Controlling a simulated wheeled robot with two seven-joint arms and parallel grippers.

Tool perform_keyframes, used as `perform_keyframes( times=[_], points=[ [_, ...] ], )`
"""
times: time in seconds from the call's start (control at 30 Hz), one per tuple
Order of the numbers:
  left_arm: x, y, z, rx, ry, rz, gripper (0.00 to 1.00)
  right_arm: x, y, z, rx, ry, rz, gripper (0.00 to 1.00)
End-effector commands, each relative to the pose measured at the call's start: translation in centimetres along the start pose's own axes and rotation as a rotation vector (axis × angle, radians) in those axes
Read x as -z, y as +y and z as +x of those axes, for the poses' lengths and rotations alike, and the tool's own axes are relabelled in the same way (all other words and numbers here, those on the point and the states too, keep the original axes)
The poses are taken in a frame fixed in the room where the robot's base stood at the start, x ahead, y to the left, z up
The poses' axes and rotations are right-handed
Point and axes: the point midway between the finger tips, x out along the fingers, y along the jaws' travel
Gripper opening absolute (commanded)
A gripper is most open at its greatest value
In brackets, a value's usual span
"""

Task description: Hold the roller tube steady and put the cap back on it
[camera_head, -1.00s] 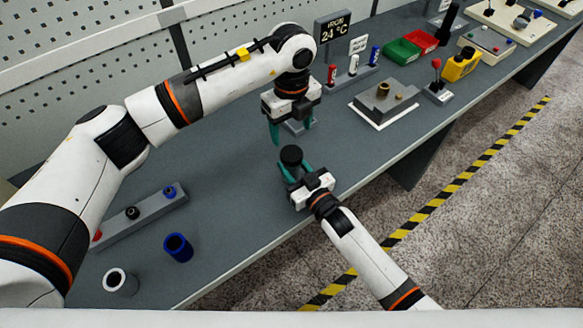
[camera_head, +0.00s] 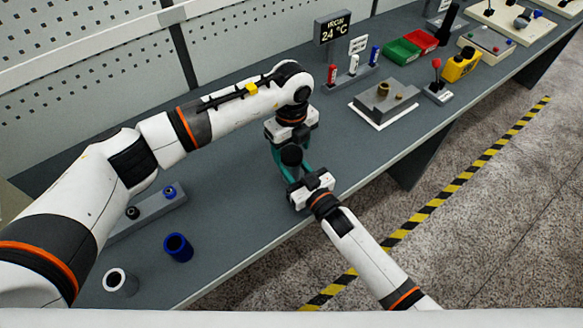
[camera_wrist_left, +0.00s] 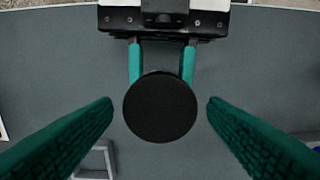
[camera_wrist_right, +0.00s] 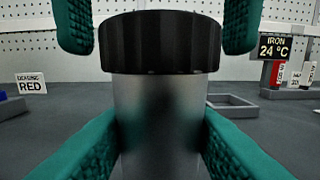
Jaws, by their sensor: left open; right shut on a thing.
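The grey metal roller tube (camera_wrist_right: 160,125) stands upright in my right gripper (camera_head: 297,180). In the right wrist view its fingers (camera_wrist_right: 160,150) are shut on the tube's sides. A black ribbed cap (camera_wrist_right: 160,42) sits on top of the tube; it looks level, but how firmly it is seated cannot be told. The cap also shows in the head view (camera_head: 291,155) and, from above, in the left wrist view (camera_wrist_left: 160,108). My left gripper (camera_wrist_left: 160,104) is open, pointing down, with one finger on each side of the cap and gaps between.
A small grey square frame (camera_wrist_right: 232,103) lies on the bench behind the tube. A rack (camera_head: 150,212) with small coloured parts, a blue cup (camera_head: 178,247) and a pale hollow cylinder (camera_head: 120,282) stand at left. A metal fixture (camera_head: 385,100) stands at right.

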Motion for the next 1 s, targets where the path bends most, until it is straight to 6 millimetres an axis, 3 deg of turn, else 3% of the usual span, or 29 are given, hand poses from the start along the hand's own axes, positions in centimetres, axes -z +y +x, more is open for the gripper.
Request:
perform_keyframes(
  times=[0.37,0.47,0.67,0.9,1.0],
  points=[
    [-0.03,0.00,0.78,0.000,-0.001,0.001,0.68,0.10,-0.01,-0.04,0.000,0.002,0.000,0.00],
    [-0.03,0.00,0.77,0.000,-0.001,0.001,0.56,0.10,-0.01,-0.04,0.000,0.002,0.000,0.00],
    [-0.03,0.00,0.75,0.000,0.000,0.000,0.23,0.10,-0.01,-0.04,0.000,0.002,0.000,0.00],
    [-0.01,0.00,0.73,0.000,0.000,0.011,0.20,0.10,-0.01,-0.04,0.000,0.003,0.000,0.00],
    [0.05,0.02,0.68,-0.001,0.002,0.101,0.20,0.10,-0.01,-0.04,0.000,0.003,0.000,0.00]
  ],
)
